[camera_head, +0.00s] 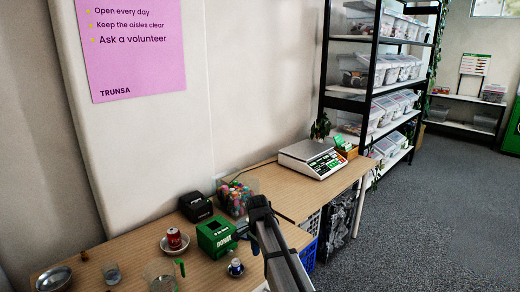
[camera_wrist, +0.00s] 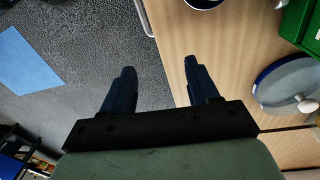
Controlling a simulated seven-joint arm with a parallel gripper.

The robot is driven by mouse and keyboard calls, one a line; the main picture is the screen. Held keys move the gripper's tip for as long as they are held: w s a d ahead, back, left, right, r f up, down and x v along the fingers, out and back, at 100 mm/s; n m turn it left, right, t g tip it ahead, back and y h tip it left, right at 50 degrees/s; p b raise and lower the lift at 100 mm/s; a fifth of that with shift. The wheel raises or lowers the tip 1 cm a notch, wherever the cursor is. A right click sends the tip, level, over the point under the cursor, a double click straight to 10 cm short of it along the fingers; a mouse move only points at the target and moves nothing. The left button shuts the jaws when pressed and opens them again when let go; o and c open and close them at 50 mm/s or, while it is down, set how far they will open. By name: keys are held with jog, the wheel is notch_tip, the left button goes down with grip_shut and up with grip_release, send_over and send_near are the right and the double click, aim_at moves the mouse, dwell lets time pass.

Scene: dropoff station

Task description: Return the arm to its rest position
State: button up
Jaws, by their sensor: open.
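My arm (camera_head: 278,245) reaches up from the lower middle of the head view, over the front edge of the wooden table (camera_head: 135,255). In the wrist view my gripper (camera_wrist: 160,68) is open, its two dark fingers wide apart with nothing between them. The left finger shows over the grey floor and the right one over the tabletop. In the head view the fingers are small and partly hidden, beside the green donation box (camera_head: 217,237).
A round dish (camera_wrist: 288,85) lies right of the fingers. Floor (camera_head: 430,220) at right is clear.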

jog(key=s+d+f+n, duration=0.1)
jog(key=s+d+f, duration=0.1)
jog(key=d+f, duration=0.45)
jog(key=s+d+f+n+g, duration=0.2)
jog(key=s+d+f, duration=0.1)
jog(key=s+f, duration=0.6)
jog(key=s+d+f+n+g, duration=0.1)
jog(key=s+d+f+n, duration=0.15)
jog(key=s+f, duration=0.55)
jog(key=s+d+f+n+g, duration=0.1)
jog(key=s+f, duration=0.4)
jog(key=s, duration=0.4)
jog(key=s+d+f+n+g, duration=0.1)
jog(key=s+d+f+n, duration=0.1)
jog(key=s+f, duration=0.4)
jog(key=s+d+f+n+g, duration=0.1)
jog(key=s+f, duration=0.4)
jog(key=s, duration=0.9)
jog(key=shift+s+d+f+y, duration=0.2)
jog(key=shift+d+f+y, duration=0.2)
jog(key=shift+d, duration=0.2)
jog(key=shift+n, duration=0.25)
